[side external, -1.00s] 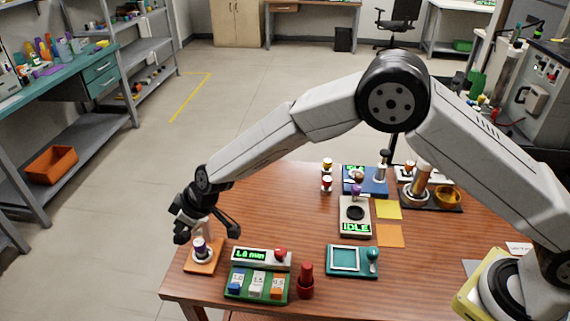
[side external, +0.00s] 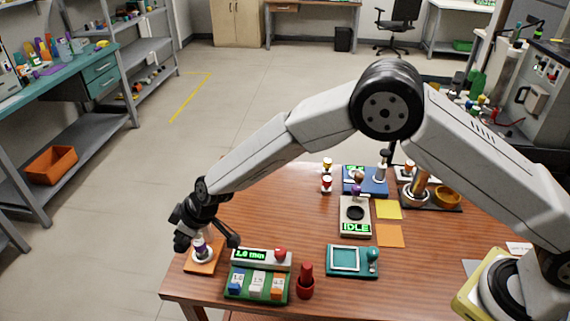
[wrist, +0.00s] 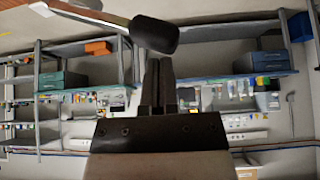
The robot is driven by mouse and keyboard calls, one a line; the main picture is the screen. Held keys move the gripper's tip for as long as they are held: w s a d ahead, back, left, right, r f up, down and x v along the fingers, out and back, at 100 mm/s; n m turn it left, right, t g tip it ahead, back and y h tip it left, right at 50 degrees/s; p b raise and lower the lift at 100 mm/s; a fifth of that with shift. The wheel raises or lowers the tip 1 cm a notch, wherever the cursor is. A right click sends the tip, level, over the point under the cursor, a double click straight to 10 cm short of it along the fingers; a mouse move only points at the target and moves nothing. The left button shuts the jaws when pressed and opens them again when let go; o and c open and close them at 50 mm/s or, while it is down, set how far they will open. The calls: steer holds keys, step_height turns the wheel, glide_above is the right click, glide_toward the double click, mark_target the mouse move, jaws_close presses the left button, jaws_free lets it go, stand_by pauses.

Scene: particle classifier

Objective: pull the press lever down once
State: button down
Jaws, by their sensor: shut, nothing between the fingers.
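The press stands at the table's front left on an orange-brown base (side external: 203,262). A purple and white piece (side external: 201,247) sits on it. Its upper part is mostly hidden by my arm. The lever shows as a dark rod with a rounded black end (side external: 233,240) to the right of the press. In the wrist view a pale metal bar ends in a black lever grip (wrist: 155,34). My gripper (wrist: 157,65) is shut and empty, its fingertips right at this grip and seeming to touch it. My gripper (side external: 183,236) is dark and partly hidden in the side view.
A display box reading about 1.0 mm (side external: 262,258) and a green tray (side external: 256,290) of labelled blocks stand right of the press. A red peg-like piece (side external: 305,282), a teal scale-like device (side external: 350,262) and an IDLE device (side external: 355,215) stand further right. The left table edge is close.

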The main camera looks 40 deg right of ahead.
steer(key=shift+s+f, duration=0.1)
steer(key=shift+f, duration=0.1)
steer(key=shift+s+a+f, duration=0.1)
steer(key=shift+a+f, duration=0.05)
steer(key=shift+f, duration=0.3)
steer(key=shift+s+a+f, duration=0.1)
steer(key=shift+a+f, duration=0.05)
steer(key=shift+f, duration=0.35)
